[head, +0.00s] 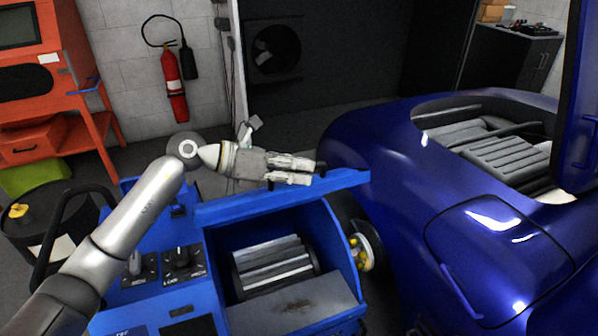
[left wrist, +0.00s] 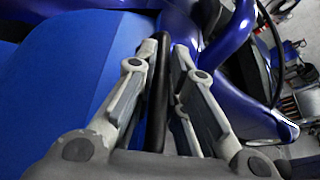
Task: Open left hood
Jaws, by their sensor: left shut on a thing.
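The blue left hood (head: 335,184) is a flat panel on the blue dynamometer unit (head: 208,248), seen nearly edge-on in the head view. It stands raised above an open bay with a ribbed metal roller (head: 275,265). My left gripper (head: 312,173) is at the hood's upper side, towards its right end. In the left wrist view, the left gripper (left wrist: 165,55) is shut on a black handle bar (left wrist: 157,95), which runs between its fingers. The hood's blue surface (left wrist: 85,65) fills the left of that view. My right gripper is not in view.
A dark blue car (head: 390,170) stands close on the right, with a hub (head: 363,252) between it and the unit. Floor shows behind the unit.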

